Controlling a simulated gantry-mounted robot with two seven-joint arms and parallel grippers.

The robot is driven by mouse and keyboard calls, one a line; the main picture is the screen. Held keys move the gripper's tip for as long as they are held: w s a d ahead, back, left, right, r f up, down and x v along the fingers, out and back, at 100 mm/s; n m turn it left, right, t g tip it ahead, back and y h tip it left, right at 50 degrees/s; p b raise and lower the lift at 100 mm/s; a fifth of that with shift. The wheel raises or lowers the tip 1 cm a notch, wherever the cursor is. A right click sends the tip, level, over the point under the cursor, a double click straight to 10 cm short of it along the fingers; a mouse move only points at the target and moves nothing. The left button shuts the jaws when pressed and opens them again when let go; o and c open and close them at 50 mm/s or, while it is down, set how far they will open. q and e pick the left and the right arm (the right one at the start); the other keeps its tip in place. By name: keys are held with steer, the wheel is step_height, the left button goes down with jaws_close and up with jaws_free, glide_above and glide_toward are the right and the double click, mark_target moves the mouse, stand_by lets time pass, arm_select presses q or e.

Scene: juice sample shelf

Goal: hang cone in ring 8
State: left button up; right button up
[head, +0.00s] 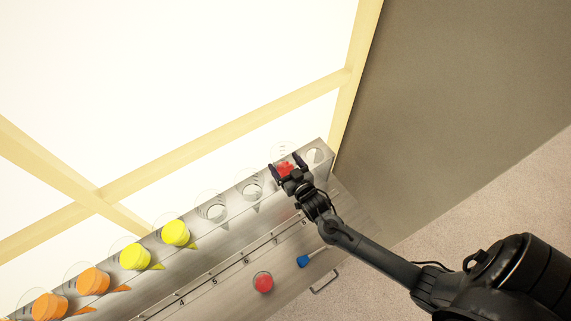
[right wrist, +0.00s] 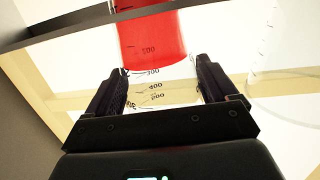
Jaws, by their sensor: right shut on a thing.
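My right gripper (head: 291,168) is over the far right part of the steel shelf. It is shut on a clear graduated cone with red contents (head: 285,169). In the right wrist view the cone (right wrist: 150,40) lies between the two fingers, with its red part beyond the fingertips and its volume marks facing the camera. An empty-looking ring hole (head: 315,157) is at the shelf's right end, just right of the gripper. I cannot tell whether the held cone is inside a ring. My left gripper is not in view.
Yellow cones (head: 176,233) and orange cones (head: 93,281) hang along the shelf to the left. Two ring holes (head: 213,210) and (head: 251,190) between them and my gripper look empty. A numbered strip (head: 245,260), a red round item (head: 263,282) and a blue item (head: 303,261) are in front.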

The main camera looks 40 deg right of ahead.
steer(key=shift+f+b, duration=0.3)
steer(key=shift+f, duration=0.25)
stand_by(0.7)
steer(key=shift+f, duration=0.2)
steer(key=shift+f+b, duration=0.55)
steer(key=shift+f, duration=0.2)
steer(key=o, duration=1.3)
